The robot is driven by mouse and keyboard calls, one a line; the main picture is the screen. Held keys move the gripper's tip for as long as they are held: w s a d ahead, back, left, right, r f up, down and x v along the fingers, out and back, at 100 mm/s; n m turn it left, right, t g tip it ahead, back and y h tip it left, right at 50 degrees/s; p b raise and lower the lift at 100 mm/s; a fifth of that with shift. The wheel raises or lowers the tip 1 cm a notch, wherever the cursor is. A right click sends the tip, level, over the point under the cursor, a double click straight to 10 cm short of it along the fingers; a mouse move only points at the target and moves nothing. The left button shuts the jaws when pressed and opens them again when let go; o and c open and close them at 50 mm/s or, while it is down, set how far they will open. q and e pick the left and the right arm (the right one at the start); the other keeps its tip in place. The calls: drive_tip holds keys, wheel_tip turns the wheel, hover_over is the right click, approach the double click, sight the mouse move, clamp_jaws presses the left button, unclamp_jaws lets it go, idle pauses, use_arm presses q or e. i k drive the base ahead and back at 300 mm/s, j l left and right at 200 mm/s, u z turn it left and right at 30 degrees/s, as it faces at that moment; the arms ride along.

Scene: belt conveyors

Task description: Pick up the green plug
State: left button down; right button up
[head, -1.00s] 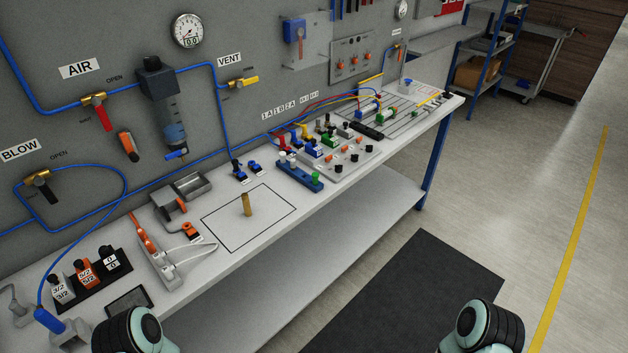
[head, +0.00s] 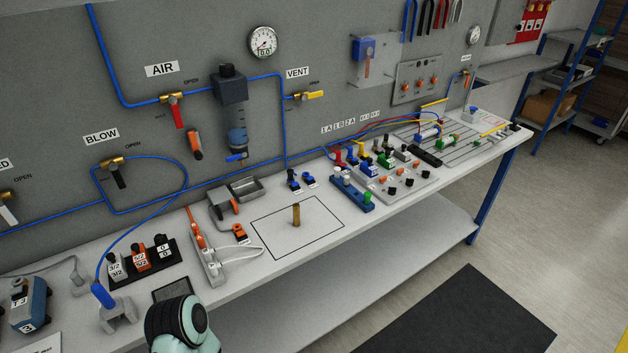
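A small green plug (head: 369,197) stands upright at the near right end of a blue block (head: 352,195) on the bench, in the head view. White plugs (head: 346,178) stand at the block's other end. Neither of my grippers shows in the head view; only a dark, round-ended link of one of my arms shows at the bottom, far to the left of the plug. Nothing touches the green plug.
A brass pin (head: 296,215) stands inside a black outlined rectangle on the bench (head: 330,250), left of the blue block. The bench front beside the block is clear.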

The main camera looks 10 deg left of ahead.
sight(368, 195)
drive_tip(key=l+u, duration=0.1)
drive_tip(key=u, duration=0.35)
drive_tip(key=i+l+u, duration=0.1)
drive_tip(key=u, duration=0.35)
drive_tip(key=l+u, duration=0.2)
drive_tip(key=u, duration=0.25)
drive_tip(key=l+u, duration=0.25)
drive_tip(key=l, duration=0.25)
drive_tip(key=l+u, duration=0.3)
drive_tip(key=l, duration=0.25)
